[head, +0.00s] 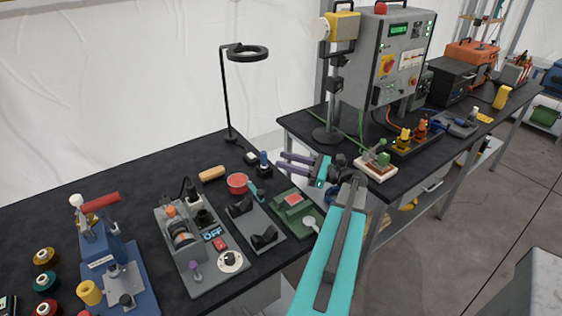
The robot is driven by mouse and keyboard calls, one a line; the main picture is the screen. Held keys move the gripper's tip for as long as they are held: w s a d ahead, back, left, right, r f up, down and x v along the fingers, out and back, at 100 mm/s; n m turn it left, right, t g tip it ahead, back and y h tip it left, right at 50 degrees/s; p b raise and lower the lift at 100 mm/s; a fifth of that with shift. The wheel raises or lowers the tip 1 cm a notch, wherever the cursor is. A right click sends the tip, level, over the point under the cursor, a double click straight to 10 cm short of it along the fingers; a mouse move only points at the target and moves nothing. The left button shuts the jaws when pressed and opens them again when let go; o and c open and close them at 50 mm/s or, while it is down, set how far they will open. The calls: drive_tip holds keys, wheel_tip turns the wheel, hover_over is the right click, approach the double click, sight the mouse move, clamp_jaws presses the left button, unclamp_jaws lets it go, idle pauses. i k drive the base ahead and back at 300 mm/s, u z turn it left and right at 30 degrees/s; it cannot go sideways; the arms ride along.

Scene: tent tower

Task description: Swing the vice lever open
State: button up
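A low green fixture (284,203) that looks like the vice sits on the near bench, with a red block (293,199) on top. A pale round-ended lever (309,222) shows at its front right; its exact position is hard to tell at this size. My gripper (280,160) is above and behind the fixture. Its two purple fingers point left and stand apart, with nothing seen between them. My arm passes just right of the fixture.
A blue press (104,262) with a red handle stands at the left. A grey switch panel (196,240), a dark cradle plate (256,233) and a ring lamp (247,52) are nearby. A grey control cabinet (386,60) stands on the second bench behind my arm.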

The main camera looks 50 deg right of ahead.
sight(308, 222)
drive_tip(key=k, duration=1.45)
drive_tip(key=u, duration=0.05)
